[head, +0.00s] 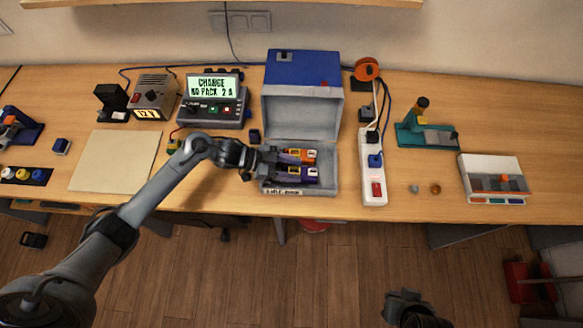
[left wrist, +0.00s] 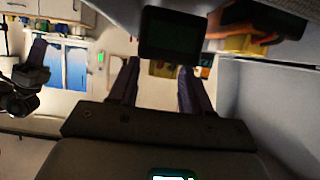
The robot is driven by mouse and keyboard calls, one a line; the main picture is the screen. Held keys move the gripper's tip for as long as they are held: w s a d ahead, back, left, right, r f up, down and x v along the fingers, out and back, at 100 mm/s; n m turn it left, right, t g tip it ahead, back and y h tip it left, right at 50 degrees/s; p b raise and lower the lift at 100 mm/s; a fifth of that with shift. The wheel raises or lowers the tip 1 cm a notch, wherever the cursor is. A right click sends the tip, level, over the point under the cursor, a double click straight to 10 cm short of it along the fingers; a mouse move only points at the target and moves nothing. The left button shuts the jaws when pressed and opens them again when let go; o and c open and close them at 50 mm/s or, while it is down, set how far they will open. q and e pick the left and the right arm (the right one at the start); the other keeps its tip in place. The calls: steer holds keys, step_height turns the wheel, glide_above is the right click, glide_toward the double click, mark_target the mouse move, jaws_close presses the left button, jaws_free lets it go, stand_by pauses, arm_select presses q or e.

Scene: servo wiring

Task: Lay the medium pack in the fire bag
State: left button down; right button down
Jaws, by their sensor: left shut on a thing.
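The fire bag (head: 328,172) is a grey box standing open on the bench, its blue-topped lid (head: 303,68) raised at the back. My left gripper (head: 279,168) reaches into its left side. It is shut on a dark pack, which shows between the fingers in the left wrist view (left wrist: 170,35). In the head view a purple pack (head: 303,175) lies at the fingers, low in the bag. An orange pack with yellow (head: 301,156) is beside it, farther back. I cannot tell whether the held pack touches the floor. My right gripper (head: 406,301) is partly seen at the bottom edge.
The charger (head: 214,100) reads "CHANGE NO PACK 2 A". A white power strip (head: 373,170) stands right of the bag. A pale mat (head: 115,161) lies to the left. A teal stand (head: 427,133) and a grey-white box (head: 494,179) are farther right.

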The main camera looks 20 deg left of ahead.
arm_select(q)
steer(key=shift+f, duration=0.1)
steer(key=shift+f, duration=0.1)
steer(key=shift+f+b, duration=0.3)
steer(key=shift+f, duration=0.1)
steer(key=shift+f, duration=0.1)
steer(key=shift+c, duration=2.4)
jaws_free()
